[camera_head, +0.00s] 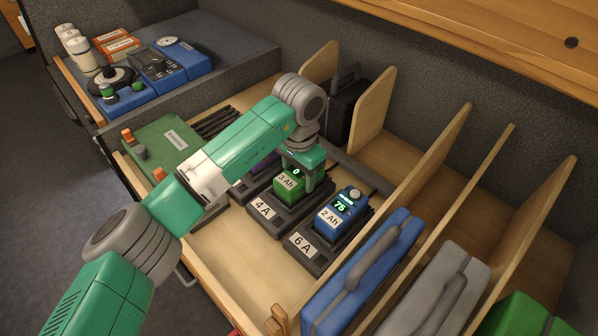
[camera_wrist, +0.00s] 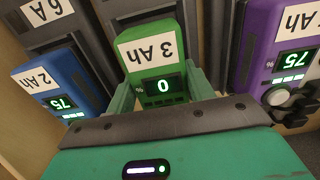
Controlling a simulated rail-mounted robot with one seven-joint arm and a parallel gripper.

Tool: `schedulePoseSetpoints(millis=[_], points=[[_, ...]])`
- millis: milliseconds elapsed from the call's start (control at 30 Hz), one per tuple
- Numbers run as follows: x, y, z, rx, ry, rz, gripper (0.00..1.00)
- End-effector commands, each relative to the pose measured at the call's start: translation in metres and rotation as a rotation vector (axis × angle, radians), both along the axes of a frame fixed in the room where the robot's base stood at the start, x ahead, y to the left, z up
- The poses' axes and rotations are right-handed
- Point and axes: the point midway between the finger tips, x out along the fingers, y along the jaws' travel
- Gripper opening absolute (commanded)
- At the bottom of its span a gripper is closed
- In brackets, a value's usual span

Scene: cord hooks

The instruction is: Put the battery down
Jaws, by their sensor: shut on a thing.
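The green 3 Ah battery (camera_head: 287,187) is between the fingers of my gripper (camera_head: 300,170), and its display reads 0. The wrist view shows the same battery (camera_wrist: 150,55) upside down, with a finger on each side. The battery is at the dark charger marked 4 A (camera_head: 263,209); I cannot tell whether it rests fully in it or just above. A blue 2 Ah battery (camera_head: 342,210), reading 75, sits in the charger marked 6 A (camera_head: 303,244). A purple battery (camera_wrist: 283,50), also reading 75, is on the other side, mostly hidden by my arm in the head view.
Upright wooden dividers (camera_head: 424,185) stand to the right, with a blue case (camera_head: 365,275) and a grey case (camera_head: 430,295) between them. A green box (camera_head: 160,145) lies at the left. Bare wood (camera_head: 245,260) shows in front of the chargers.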

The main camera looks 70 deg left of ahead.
Motion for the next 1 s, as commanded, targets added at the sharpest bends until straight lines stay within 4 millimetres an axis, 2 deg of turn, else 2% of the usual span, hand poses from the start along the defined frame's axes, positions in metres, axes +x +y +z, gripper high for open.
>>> schedulePoseSetpoints(millis=[100,133,233,567,667,900,1000], points=[[0.0,0.0,-0.001,0.0,-0.001,0.0,0.14],[0.0,0.0,-0.002,0.0,0.0,0.0,0.55],[0.0,0.0,-0.002,0.0,0.0,0.0,0.74],[0.0,0.0,0.002,0.0,0.0,-0.001,0.74],[0.001,0.0,0.019,0.002,-0.002,-0.001,0.74],[0.001,0.001,0.082,0.004,-0.002,0.0,0.74],[0.0,0.001,0.103,0.003,0.0,-0.001,0.74]])
